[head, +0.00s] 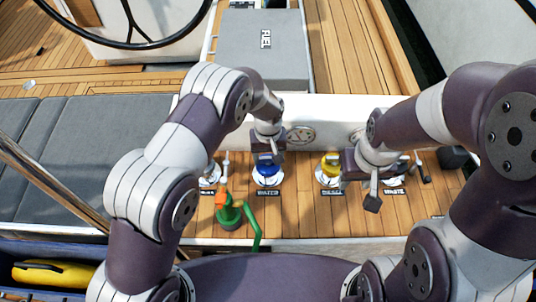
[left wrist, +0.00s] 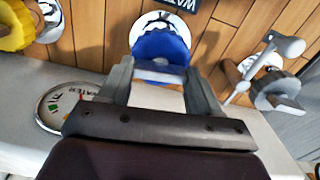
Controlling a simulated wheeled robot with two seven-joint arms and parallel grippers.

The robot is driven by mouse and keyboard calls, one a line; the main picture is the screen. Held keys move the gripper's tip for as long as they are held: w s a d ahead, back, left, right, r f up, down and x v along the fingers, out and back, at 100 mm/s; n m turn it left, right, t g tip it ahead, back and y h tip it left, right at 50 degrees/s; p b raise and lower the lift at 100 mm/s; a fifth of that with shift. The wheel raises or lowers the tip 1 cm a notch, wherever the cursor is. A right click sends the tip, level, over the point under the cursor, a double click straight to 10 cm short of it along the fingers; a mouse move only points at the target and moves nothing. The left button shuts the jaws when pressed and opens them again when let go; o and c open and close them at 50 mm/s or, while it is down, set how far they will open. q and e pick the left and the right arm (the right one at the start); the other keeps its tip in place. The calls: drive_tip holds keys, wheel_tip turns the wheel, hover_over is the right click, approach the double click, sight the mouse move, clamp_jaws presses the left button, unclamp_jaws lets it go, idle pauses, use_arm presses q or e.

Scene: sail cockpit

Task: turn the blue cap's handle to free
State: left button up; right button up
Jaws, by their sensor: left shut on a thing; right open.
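The blue cap (head: 267,175) sits in a round pale base on the wooden deck strip, with a dark label in front of it. My left gripper (head: 267,150) comes down over it from above. In the left wrist view the blue cap (left wrist: 160,46) lies at the fingertips, and the left gripper (left wrist: 162,80) is shut on its handle, which the fingers mostly hide. I cannot tell the handle's exact angle. My right gripper (head: 371,198) is open and empty, to the right of the yellow cap (head: 331,165).
A green can with an orange top (head: 228,212) and a green hose stands at the front left of the blue cap. Metal fittings with levers (left wrist: 265,75) flank the caps. A white wall with a round gauge (head: 301,133) rises behind. A steering wheel (head: 130,25) is farther back.

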use_arm(q)
drive_tip(key=n, duration=0.4)
drive_tip(key=shift+b, duration=0.3)
drive_tip(key=n, duration=0.4)
drive_tip(key=shift+n, duration=0.4)
drive_tip(key=n, duration=0.4)
drive_tip(key=shift+b, duration=0.4)
drive_tip(key=shift+n, duration=2.1)
drive_tip(key=o, duration=1.1)
drive_tip(key=shift+c, duration=0.2)
